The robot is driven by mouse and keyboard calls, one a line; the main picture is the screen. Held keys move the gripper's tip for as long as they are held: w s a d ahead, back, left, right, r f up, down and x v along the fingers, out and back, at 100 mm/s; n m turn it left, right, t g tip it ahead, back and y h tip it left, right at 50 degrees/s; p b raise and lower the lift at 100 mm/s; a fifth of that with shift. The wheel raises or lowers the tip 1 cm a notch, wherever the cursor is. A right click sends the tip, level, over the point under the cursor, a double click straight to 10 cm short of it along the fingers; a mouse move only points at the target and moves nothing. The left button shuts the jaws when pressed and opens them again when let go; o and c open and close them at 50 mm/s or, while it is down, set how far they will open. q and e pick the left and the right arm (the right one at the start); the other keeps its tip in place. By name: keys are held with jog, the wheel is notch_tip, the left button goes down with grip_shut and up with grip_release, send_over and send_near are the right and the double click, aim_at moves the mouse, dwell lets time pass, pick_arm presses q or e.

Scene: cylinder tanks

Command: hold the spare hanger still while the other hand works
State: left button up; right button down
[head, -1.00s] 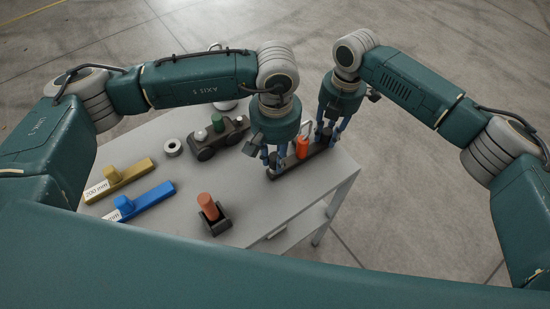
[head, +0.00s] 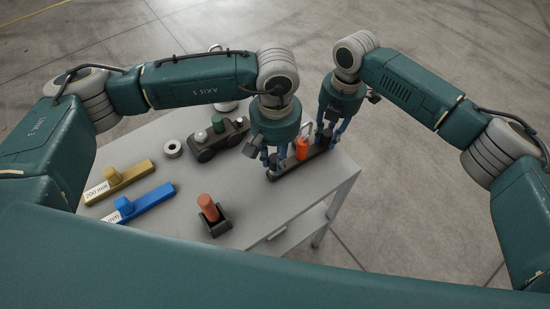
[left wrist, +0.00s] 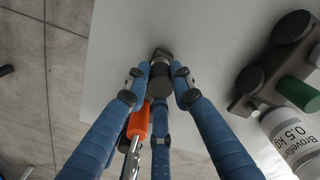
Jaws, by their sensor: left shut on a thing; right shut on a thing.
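A dark bar (head: 291,168) with dark upright knobs lies near the table's right edge; it looks like the hanger, though no label shows. My left gripper (head: 274,164) is shut on the knob at its near left end. In the left wrist view, the fingers close around this round dark knob (left wrist: 160,82). My right gripper (head: 325,140) is shut at the bar's far right end, its grip partly hidden. An orange piece (head: 302,149) with a metal loop stands between the grippers; it also shows beside the left fingers (left wrist: 139,121). Whether it touches the bar is unclear.
A dark holder (head: 208,153) with a green-topped cylinder stands left of my left gripper. A small dark holder (head: 220,227) with an orange-brown cylinder (head: 207,206) is nearer. Yellow (head: 130,172) and blue (head: 150,199) bars and a grey ring (head: 172,148) lie left. The table's front right is clear.

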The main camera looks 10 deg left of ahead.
aim_at(275, 160)
pick_arm(q)
jog(key=shift+f, duration=0.95)
jog(key=o, duration=1)
jog(key=shift+o, duration=0.2)
jog(key=r, duration=1.2)
jog(key=shift+s+r, duration=0.15)
jog(key=shift+s, duration=0.05)
